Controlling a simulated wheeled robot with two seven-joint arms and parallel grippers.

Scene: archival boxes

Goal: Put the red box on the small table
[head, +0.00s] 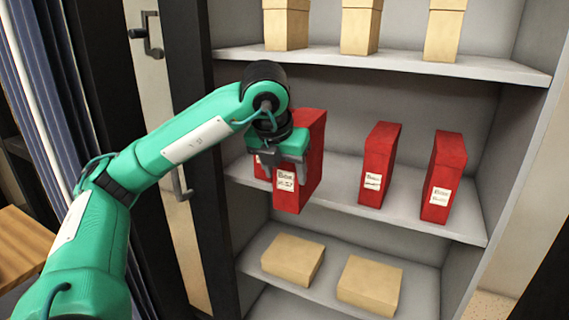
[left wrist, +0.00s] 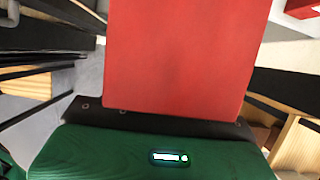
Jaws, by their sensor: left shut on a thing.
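My left gripper (head: 278,162) is shut on a red box (head: 313,160) with a white label, at the left end of the middle shelf. The held box is upright and sticks out past the shelf's front edge; whether its base touches the shelf is unclear. More red with a label shows left of it, partly behind the gripper; I cannot tell whether it is another box. In the left wrist view the red box (left wrist: 185,55) fills the middle, above my green gripper body. A wooden top (head: 22,245) at the left edge may be the small table. My right gripper is out of view.
Two more red boxes (head: 380,160) (head: 444,175) stand to the right on the middle shelf (head: 405,217). Tan boxes stand on the top shelf (head: 400,61) and lie on the lower one (head: 328,302). A dark cabinet upright (head: 190,100) borders the shelves at left.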

